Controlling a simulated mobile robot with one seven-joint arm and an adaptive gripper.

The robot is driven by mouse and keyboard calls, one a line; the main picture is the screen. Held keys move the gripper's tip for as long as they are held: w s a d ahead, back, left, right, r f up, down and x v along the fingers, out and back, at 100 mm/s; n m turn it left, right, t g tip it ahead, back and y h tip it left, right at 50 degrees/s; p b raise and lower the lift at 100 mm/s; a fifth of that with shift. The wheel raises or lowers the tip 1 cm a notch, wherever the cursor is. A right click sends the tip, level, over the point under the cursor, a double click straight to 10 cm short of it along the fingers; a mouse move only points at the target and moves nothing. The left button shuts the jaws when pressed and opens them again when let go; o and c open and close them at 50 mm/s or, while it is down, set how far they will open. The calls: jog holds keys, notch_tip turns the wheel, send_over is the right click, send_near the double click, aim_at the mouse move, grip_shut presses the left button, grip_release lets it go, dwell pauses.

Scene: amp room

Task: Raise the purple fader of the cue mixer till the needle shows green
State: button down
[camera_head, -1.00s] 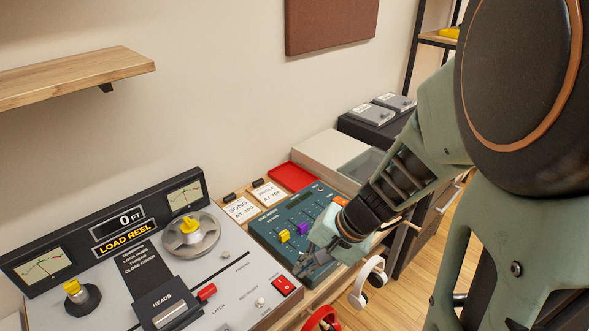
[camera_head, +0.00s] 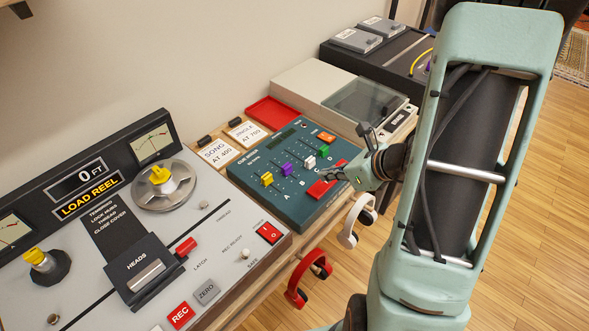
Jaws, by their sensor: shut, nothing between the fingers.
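The teal cue mixer (camera_head: 246,175) lies on the bench in the middle of the head view. Its purple fader (camera_head: 285,169) stands between the yellow fader (camera_head: 266,179) and the white fader (camera_head: 309,162); the green fader (camera_head: 323,151) is farther right. My gripper (camera_head: 336,174) is shut and empty at the mixer's right side, near the red button (camera_head: 320,189) and apart from the purple fader. A small dark window (camera_head: 285,134) sits at the mixer's back; I cannot make out a needle in it.
A tape machine (camera_head: 225,255) with two needle meters (camera_head: 153,143) fills the left. A red tray (camera_head: 272,113) and two label cards (camera_head: 218,153) lie behind the mixer. A turntable (camera_head: 310,82) stands at the back right. Red headphones (camera_head: 308,279) and white headphones (camera_head: 352,220) hang at the bench's front.

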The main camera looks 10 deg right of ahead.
aim_at(289, 169)
jog(key=b+x, duration=0.1)
jog(key=x, duration=0.7)
jog(key=shift+a+f, duration=0.15)
jog(key=w+a, duration=0.2)
jog(key=w, duration=0.1)
jog(key=shift+f+p, duration=0.25)
jog(key=shift+p, duration=0.05)
jog(key=shift+w+a, duration=0.35)
jog(key=shift+w, duration=0.15)
jog(key=shift+f, duration=0.1)
jog(key=shift+w+a+b, duration=0.2)
jog(key=shift+w+b, duration=0.1)
jog(key=shift+b, duration=0.05)
jog(key=shift+w+a, duration=0.25)
jog(key=shift+w, duration=0.1)
